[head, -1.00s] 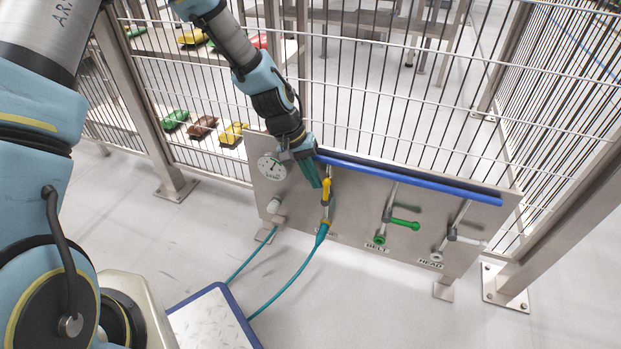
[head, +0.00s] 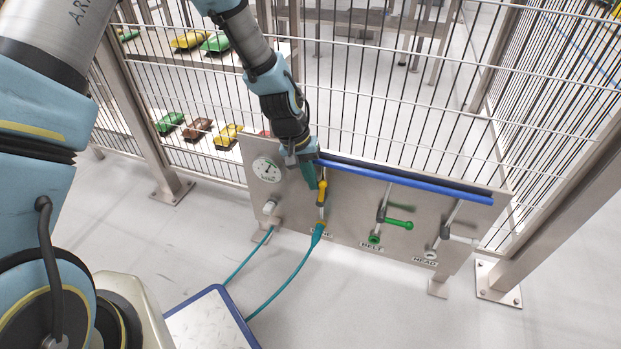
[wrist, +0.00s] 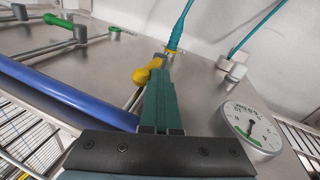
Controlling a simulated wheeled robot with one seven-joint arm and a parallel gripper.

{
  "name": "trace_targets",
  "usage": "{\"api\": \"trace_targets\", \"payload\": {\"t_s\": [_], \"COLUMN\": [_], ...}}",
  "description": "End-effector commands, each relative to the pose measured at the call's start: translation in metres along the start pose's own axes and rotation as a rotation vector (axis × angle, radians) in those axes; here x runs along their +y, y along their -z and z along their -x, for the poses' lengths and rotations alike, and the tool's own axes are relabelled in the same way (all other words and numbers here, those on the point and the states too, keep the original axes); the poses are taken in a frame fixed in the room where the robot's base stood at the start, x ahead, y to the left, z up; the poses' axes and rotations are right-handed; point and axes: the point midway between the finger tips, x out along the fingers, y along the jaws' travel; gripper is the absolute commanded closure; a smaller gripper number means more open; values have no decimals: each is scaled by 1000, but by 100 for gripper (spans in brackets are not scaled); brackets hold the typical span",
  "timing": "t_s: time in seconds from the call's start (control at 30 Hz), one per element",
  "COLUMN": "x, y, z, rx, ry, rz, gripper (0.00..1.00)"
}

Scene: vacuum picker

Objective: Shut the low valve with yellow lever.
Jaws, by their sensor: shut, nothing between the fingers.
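The yellow lever (head: 322,193) is on the pipe of the left valve on the grey panel, and it lies roughly along that pipe. A teal hose (head: 297,272) joins the bottom of this valve at a yellow fitting. My gripper (head: 312,184) is shut and empty, with its teal fingers pointing down just left of the lever in the head view. In the wrist view, the shut fingers (wrist: 163,100) are beside the yellow lever (wrist: 146,73) and overlap its edge. I cannot tell whether they touch it. The label below the valve is partly hidden.
A blue rail (head: 405,180) runs along the panel's top. A green-lever valve (head: 399,224) and a grey-lever valve (head: 455,238) stand to the right. A gauge (head: 267,169) is at left. A wire fence rises behind. The floor in front is mostly clear.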

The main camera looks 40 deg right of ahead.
Motion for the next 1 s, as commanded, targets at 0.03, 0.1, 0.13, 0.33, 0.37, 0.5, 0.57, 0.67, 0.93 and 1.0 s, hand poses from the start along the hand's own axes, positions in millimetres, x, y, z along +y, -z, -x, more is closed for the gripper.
{"api": "trace_targets", "payload": {"t_s": [0.03,0.1,0.13,0.33,0.37,0.5,0.57,0.67,0.93,1.0], "x": [4,6,7,17,19,25,28,31,38,40], "y": [-1,-1,-2,-4,-4,-5,-6,-7,-8,-8], "z": [1,2,2,2,2,0,-1,-3,-7,-9], "rx": [1,5,7,25,29,44,51,61,77,77], "ry": [13,35,47,146,164,244,278,332,421,421], "rz": [-6,-10,-10,-22,-23,-29,-31,-34,-32,-32], "gripper": [100,100,100,100,100,100,100,100,100,100]}}
